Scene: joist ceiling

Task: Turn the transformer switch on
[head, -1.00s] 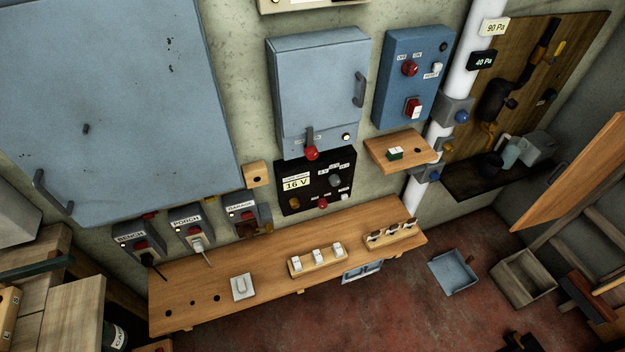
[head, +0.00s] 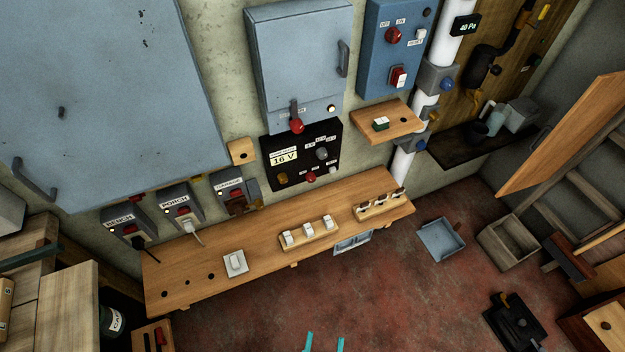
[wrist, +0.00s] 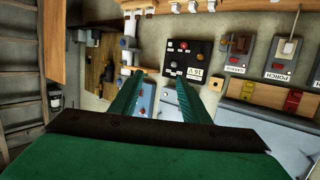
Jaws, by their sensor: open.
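The transformer is a black panel (head: 283,169) on the wall with a 16 V display, a grey knob (head: 321,153), a brass-coloured knob (head: 282,178), a red part (head: 311,177) and a small light part (head: 332,170) at its lower right. I cannot tell which part is its switch, or its position. The panel shows upside down in the wrist view (wrist: 202,50), beyond my fingers. My gripper (wrist: 160,77) is open and empty, with teal fingers apart. Its fingertips (head: 325,342) show at the bottom of the head view, well short of the panel.
A wooden bench (head: 210,285) with white switches runs below the panel. A blue cabinet (head: 298,60) with a red-knobbed lever hangs above it. A small shelf (head: 392,122) juts out at right. Plug boxes (head: 180,207) are at left. Floor before the bench is clear.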

